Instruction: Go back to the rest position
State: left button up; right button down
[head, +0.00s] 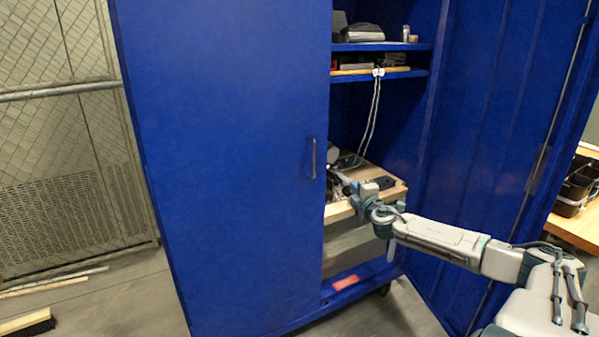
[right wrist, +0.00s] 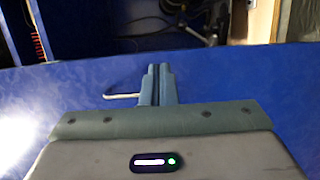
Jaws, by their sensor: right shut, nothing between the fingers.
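My right arm reaches in from the right in the head view. My right gripper (head: 354,187) is in front of the cabinet opening, right of the left door's handle (head: 314,158) and near the wooden drawer top. In the right wrist view the two fingers of my right gripper (right wrist: 158,72) lie together, shut with nothing between them. A pale metal handle (right wrist: 122,96) shows just left of the fingers; contact cannot be told. The blue left door (head: 230,150) covers the left half of the cabinet. My left gripper is in neither view.
The blue right door (head: 490,140) stands open beside my right arm. Shelves (head: 380,46) hold boxes and cables. Small items lie on the wooden drawer top (head: 395,190). A wire fence (head: 60,130) stands left; a wooden table (head: 575,228) is at right.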

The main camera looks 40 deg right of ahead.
jog(key=s+f+m+g, duration=0.2)
jog(key=s+f, duration=0.3)
jog(key=f, duration=0.7)
jog(key=s+f+m+g, duration=0.2)
jog(key=s+f+g, duration=0.15)
jog(key=f, duration=0.75)
jog(key=s+f+m+g, duration=0.2)
jog(key=s+f, duration=0.3)
jog(key=f, duration=0.7)
jog(key=s+a+f+m+g+y, duration=0.1)
jog(key=s+a+f+g+y, duration=0.1)
jog(key=s+a+f, duration=0.65)
jog(key=s+a+f+m+g+y, duration=0.15)
jog(key=s+a+f, duration=0.3)
jog(key=f, duration=0.65)
jog(key=s+a+f+m+g+y, duration=0.1)
jog(key=s+a+f, duration=0.4)
jog(key=s+a, duration=0.2)
jog(key=s+a+f+m+g+y, duration=0.1)
jog(key=s+a+f, duration=0.4)
jog(key=a, duration=0.7)
jog(key=s+a+f+m+g+y, duration=0.1)
jog(key=s+a+f+y, duration=0.1)
jog(key=s+a+f, duration=0.4)
jog(key=s+a, duration=0.3)
jog(key=a, duration=0.1)
jog(key=shift+m, duration=0.35)
